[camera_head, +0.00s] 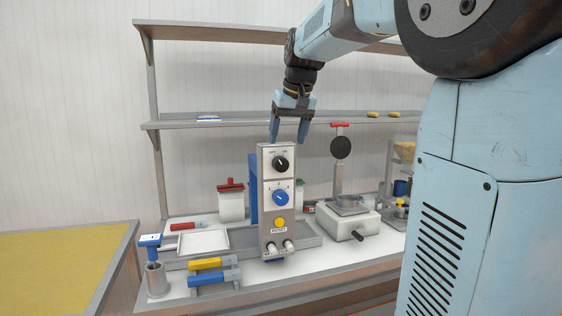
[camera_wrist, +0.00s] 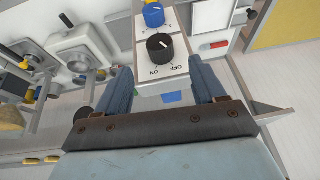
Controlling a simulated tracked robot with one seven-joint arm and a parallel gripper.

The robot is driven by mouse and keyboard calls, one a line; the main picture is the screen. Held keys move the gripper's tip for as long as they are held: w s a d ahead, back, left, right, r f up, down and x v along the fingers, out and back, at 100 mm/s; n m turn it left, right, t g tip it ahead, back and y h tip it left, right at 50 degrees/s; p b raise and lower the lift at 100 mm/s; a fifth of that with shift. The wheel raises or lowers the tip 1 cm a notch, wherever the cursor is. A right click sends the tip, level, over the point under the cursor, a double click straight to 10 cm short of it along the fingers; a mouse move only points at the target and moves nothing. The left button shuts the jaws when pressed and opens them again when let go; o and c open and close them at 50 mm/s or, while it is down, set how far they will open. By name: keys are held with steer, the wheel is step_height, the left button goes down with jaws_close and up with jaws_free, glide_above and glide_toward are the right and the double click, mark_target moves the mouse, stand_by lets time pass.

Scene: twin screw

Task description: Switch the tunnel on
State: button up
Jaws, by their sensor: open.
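The tall grey control panel (camera_head: 266,215) stands upright on the bench. Its top black knob (camera_head: 280,163) sits below OFF and ON labels; I cannot tell which its white mark points to. My gripper (camera_head: 288,138) is open and empty, pointing down just above the panel's top. In the wrist view the black knob (camera_wrist: 160,47) lies just beyond and between the fingers (camera_wrist: 160,72), apart from them. The blue knob (camera_wrist: 154,15) is farther off.
A shelf (camera_head: 210,122) runs behind. A device with a black disc (camera_head: 341,148) and red handle stands right of the panel. The space directly before the panel's face looks clear.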

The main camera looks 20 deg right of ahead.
mark_target(283, 158)
steer(key=x, duration=0.8)
steer(key=shift+f, duration=0.2)
steer(key=c, duration=1.1)
